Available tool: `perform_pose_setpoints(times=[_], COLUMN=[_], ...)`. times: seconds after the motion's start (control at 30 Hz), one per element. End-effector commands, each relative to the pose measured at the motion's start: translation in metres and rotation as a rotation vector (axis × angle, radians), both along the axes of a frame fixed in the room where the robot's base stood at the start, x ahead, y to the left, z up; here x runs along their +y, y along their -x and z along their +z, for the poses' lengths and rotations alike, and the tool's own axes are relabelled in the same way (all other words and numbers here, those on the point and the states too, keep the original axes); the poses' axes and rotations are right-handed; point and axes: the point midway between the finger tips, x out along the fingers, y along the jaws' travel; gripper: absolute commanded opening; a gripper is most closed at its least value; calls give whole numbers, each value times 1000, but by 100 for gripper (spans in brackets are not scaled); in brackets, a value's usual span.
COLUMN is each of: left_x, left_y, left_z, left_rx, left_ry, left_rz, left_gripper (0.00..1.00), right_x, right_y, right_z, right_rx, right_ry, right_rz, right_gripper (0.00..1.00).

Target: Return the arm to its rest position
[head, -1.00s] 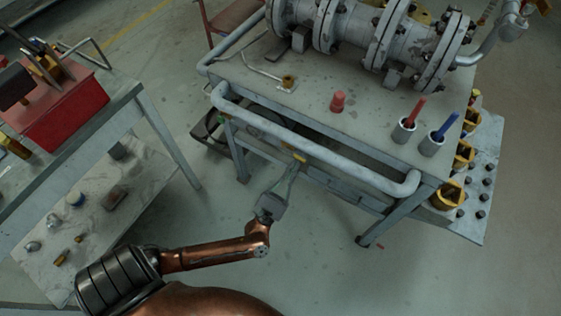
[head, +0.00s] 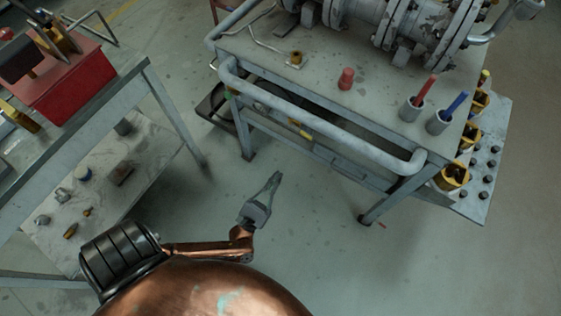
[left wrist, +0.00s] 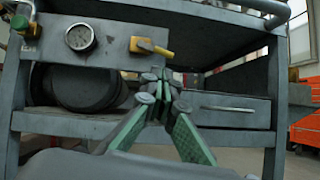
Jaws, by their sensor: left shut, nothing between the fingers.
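My left gripper (head: 275,178) is in the lower middle of the head view, over the open floor in front of the valve bench. Its fingers are together and empty. In the left wrist view its green-padded fingertips (left wrist: 163,80) meet, with the bench front behind them and apart from them. My left arm (head: 205,250) is folded close to my copper body. The grey pipe valve (head: 400,22) lies on the bench (head: 310,75) at the top right of the head view. My right gripper does not show.
The bench's front rail (head: 320,125) stands beyond the gripper. Red-handled (head: 424,92) and blue-handled (head: 454,106) tools stand in cups on the bench. A second table (head: 115,105) with a red toolbox (head: 72,82) is at left. The floor between the tables is clear.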

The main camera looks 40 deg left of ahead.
Motion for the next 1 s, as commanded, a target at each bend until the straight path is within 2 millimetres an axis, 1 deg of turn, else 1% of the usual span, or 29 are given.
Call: perform_pose_setpoints(times=[0.57,0.67,0.77,0.83,0.9,0.97,1.0], left_x=[-1,-5,-20,-38,-61,-80,-92], left_y=[0,0,0,0,2,6,9], left_z=[-1,-2,-8,-16,-27,-39,-48], left_rx=[0,13,72,142,223,289,328], left_ry=[0,-19,-109,-238,-415,-591,-714], left_rz=[-2,0,4,7,5,-1,-8], left_gripper=[0,0,0,0,0,0,0], right_x=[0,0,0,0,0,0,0], right_y=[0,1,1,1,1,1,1], right_z=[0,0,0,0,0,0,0], right_rx=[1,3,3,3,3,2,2], right_ry=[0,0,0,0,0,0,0], right_rz=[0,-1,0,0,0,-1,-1], right_gripper=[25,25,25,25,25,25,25])
